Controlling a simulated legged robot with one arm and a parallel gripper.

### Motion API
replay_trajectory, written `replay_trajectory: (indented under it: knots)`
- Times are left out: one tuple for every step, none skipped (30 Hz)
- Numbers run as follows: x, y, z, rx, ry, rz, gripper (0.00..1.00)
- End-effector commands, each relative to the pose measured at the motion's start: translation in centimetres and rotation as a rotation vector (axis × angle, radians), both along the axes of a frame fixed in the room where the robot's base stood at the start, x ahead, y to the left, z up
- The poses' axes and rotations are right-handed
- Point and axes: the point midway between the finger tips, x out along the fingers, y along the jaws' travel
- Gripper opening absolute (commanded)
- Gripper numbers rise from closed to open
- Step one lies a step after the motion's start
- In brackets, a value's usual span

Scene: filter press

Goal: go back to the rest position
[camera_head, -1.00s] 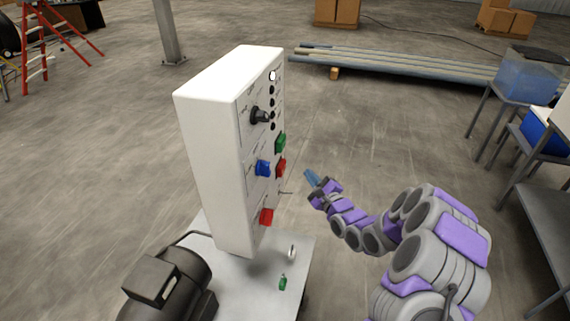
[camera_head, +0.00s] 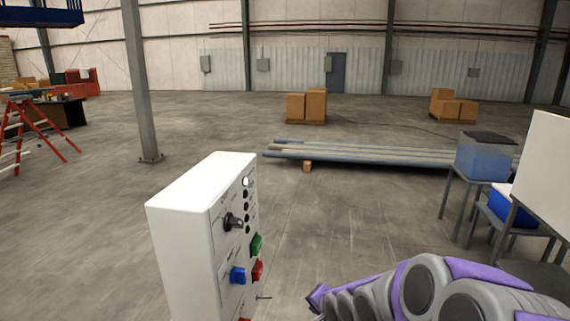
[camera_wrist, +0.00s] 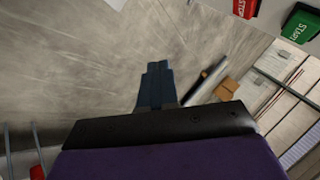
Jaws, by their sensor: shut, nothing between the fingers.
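My gripper (camera_wrist: 157,86) shows in the wrist view with its two blue-grey fingers together and nothing between them. It points over bare floor. In the head view the fingers are not visible; only my grey and purple arm shows at the bottom right. The white control panel (camera_head: 184,235) stands left of my arm, with a gap between them. It carries a black knob (camera_head: 232,221), a blue button (camera_head: 237,275), a green button (camera_head: 256,245) and a red button (camera_head: 258,270). In the wrist view the green START button (camera_wrist: 301,24) and a red STOP button (camera_wrist: 245,7) appear at the top right.
Long pipes (camera_head: 370,154) lie on the floor ahead. Cardboard boxes (camera_head: 306,107) stand behind them. Tables with a blue bin (camera_head: 482,162) are at the right. A steel column (camera_head: 139,85) and a red ladder (camera_head: 36,130) are at the left. Floor between is open.

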Motion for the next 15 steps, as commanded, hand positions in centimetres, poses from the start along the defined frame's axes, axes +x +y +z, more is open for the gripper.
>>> replay_trajectory:
  knots:
    - [-2.0,-0.8,0.7,-0.071,0.032,0.032,0.0]
    - [-3.2,-1.3,1.0,-0.113,0.055,0.053,0.0]
    - [-4.9,-2.0,1.2,-0.166,0.09,0.083,0.0]
    - [-6.3,-2.5,1.3,-0.203,0.122,0.106,0.0]
    - [-7.7,-2.9,1.6,-0.237,0.147,0.13,0.0]
    - [-9.7,-3.5,1.8,-0.282,0.189,0.163,0.0]
    - [-11.2,-4.0,1.9,-0.312,0.222,0.189,0.0]
    - [-12.7,-4.4,2.1,-0.341,0.251,0.216,0.0]
    - [-14.8,-4.9,2.3,-0.373,0.295,0.253,0.0]
    - [-16.4,-5.2,2.5,-0.395,0.325,0.281,0.0]
    - [-18.0,-5.5,2.8,-0.415,0.357,0.31,0.0]
    - [-20.2,-5.9,3.1,-0.438,0.401,0.349,0.0]
    - [-21.7,-6.1,3.3,-0.452,0.43,0.381,0.0]
    - [-23.4,-6.2,3.5,-0.461,0.463,0.413,0.0]
    - [-25.6,-6.4,3.8,-0.472,0.503,0.456,0.0]
